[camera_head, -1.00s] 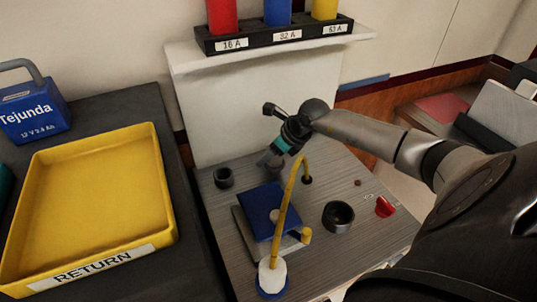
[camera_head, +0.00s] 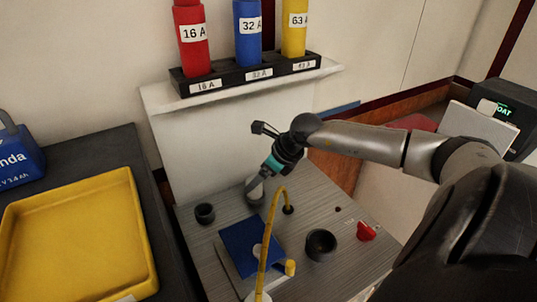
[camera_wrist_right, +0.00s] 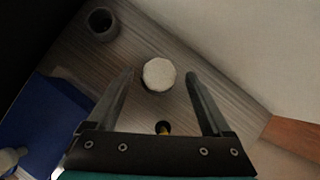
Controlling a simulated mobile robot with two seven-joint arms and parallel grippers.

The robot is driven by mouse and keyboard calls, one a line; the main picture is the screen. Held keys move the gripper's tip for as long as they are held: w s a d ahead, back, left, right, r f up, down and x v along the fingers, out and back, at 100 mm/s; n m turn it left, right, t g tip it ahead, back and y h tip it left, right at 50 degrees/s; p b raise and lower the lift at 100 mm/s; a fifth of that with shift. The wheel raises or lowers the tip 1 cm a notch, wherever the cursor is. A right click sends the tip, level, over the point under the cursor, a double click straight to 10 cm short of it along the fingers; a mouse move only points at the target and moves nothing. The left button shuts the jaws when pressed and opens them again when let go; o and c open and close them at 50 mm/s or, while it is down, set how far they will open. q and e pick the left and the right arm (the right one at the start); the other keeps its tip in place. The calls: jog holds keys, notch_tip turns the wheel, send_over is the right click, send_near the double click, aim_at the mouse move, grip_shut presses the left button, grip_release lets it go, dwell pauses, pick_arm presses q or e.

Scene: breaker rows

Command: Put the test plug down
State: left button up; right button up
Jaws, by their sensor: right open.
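A yellow cable (camera_head: 268,235) arches from a dark hole in the grey ribbed panel (camera_head: 205,250) down to a white plug-like end (camera_head: 258,297), cut by the bottom edge of the head view. My right gripper (camera_head: 255,192) points down over the far part of the panel. In the right wrist view my right gripper (camera_wrist_right: 160,95) is open, its fingers apart. A pale round-topped piece (camera_wrist_right: 159,74) shows between the fingertips; I cannot tell if they touch it. My left gripper is not in view.
A blue block (camera_head: 250,238), a small black cup (camera_head: 204,213), a larger black ring (camera_head: 320,244) and a red knob (camera_head: 366,231) stand on the panel. A yellow tray (camera_head: 140,225) is at left. Red, blue and yellow breakers stand in a black rack (camera_head: 225,79) on a shelf behind.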

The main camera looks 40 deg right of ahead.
jog(key=shift+p+v, duration=1.05)
jog(key=shift+v, duration=1.9)
jog(key=shift+a, duration=0.1)
